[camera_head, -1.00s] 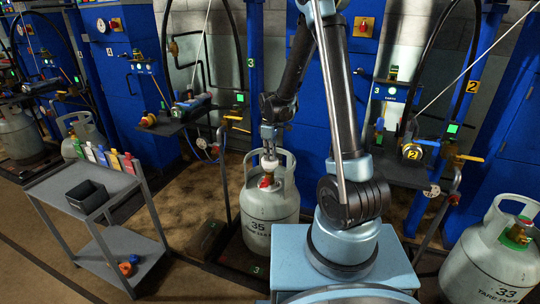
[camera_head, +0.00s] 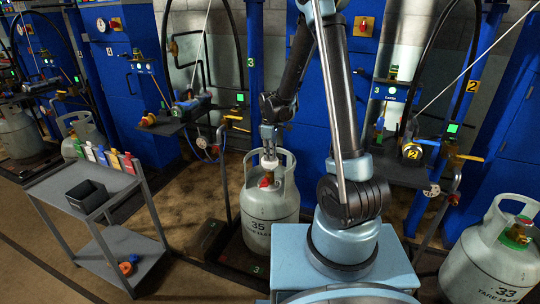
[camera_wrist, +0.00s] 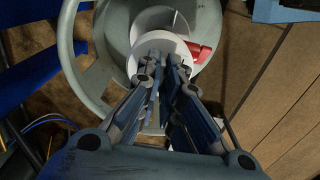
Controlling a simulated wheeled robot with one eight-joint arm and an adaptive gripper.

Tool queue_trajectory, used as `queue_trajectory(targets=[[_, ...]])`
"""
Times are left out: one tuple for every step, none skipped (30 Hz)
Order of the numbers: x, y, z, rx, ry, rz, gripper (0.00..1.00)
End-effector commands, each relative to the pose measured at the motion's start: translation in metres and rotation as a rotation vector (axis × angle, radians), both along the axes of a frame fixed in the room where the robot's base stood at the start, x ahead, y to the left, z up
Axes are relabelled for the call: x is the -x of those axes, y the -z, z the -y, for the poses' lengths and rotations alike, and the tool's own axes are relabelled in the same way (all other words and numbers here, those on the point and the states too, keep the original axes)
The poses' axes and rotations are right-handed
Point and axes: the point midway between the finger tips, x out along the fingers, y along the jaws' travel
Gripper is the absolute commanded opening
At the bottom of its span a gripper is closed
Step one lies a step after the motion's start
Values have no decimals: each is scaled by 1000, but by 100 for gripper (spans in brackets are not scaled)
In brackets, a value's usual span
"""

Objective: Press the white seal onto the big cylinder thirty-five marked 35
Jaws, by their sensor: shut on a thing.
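The big cylinder marked 35 (camera_head: 268,212) is pale grey and stands upright on the scale in the middle of the head view. Its collar and top also show in the wrist view (camera_wrist: 85,60). My gripper (camera_head: 268,150) points down over the cylinder's valve, inside the collar. It is shut on the white seal (camera_wrist: 165,50), which shows as a white round piece between and beyond the fingertips. A red valve part (camera_wrist: 203,51) sits right beside the seal. The seal appears at or just above the valve; I cannot tell whether they touch.
Cylinder 33 (camera_head: 500,255) stands at the right. Blue scale columns and a dark shelf (camera_head: 185,120) stand behind. The cylinder's collar ring surrounds my gripper closely.

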Motion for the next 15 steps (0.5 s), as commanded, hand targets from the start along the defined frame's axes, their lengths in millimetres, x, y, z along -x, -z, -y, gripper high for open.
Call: queue_trajectory(targets=[[0, 1, 0, 0, 0, 0, 0], [0, 1, 0, 0, 0, 0, 0], [0, 2, 0, 0, 0, 0, 0], [0, 3, 0, 0, 0, 0, 0], [0, 3, 0, 0, 0, 0, 0], [0, 4, 0, 0, 0, 0, 0], [0, 5, 0, 0, 0, 0, 0], [0, 5, 0, 0, 0, 0, 0], [0, 6, 0, 0, 0, 0, 0], [0, 7, 0, 0, 0, 0, 0], [0, 7, 0, 0, 0, 0, 0], [0, 8, 0, 0, 0, 0, 0], [0, 9, 0, 0, 0, 0, 0], [0, 9, 0, 0, 0, 0, 0], [0, 10, 0, 0, 0, 0, 0]])
